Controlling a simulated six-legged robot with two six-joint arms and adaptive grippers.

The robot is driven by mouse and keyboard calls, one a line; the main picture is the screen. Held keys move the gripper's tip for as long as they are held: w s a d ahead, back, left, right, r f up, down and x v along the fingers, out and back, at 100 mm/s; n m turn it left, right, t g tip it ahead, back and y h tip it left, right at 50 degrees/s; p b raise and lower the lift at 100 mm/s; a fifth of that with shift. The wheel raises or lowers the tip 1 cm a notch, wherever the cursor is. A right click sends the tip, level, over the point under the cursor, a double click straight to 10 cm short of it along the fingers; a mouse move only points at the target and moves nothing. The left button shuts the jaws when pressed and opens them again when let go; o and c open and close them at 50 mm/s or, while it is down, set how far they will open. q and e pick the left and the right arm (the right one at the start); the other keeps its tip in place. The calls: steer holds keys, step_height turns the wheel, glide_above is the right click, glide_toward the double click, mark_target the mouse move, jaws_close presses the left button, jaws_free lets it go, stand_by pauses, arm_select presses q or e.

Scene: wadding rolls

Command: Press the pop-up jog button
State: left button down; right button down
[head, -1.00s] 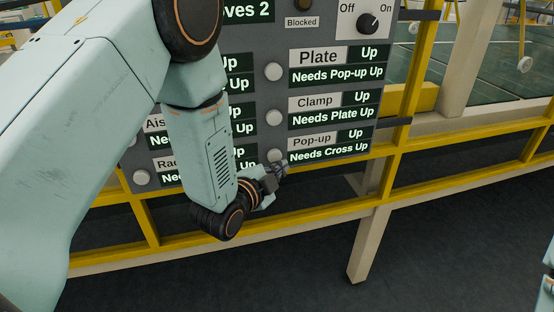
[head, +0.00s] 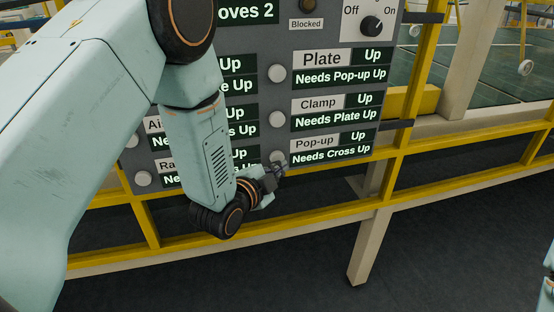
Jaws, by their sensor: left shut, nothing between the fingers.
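The pop-up jog button (head: 277,157) is a round grey button at the lower part of the panel, left of the "Pop-up" label (head: 313,142). Beside that label a display reads "Up", and the line below reads "Needs Cross Up". My left gripper (head: 281,172) is shut and empty, with its fingertips at the button's lower edge. The fingers hide part of the button, and I cannot tell whether they touch it. A small part of my right arm (head: 548,285) shows at the right edge; its gripper is out of view.
Above are the Clamp button (head: 278,119), the Plate button (head: 277,74) and an Off/On knob (head: 371,27). A yellow rail (head: 330,205) runs below the panel. Dark floor (head: 460,240) lies clear at lower right.

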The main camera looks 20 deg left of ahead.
arm_select(q)
steer(key=shift+d, duration=0.15)
steer(key=shift+a, duration=0.2)
steer(key=shift+w, duration=0.2)
steer(key=shift+w, duration=0.2)
steer(key=shift+a, duration=0.1)
stand_by(0.5)
steer(key=shift+w+a, duration=0.3)
steer(key=shift+w, duration=0.15)
stand_by(0.5)
stand_by(0.4)
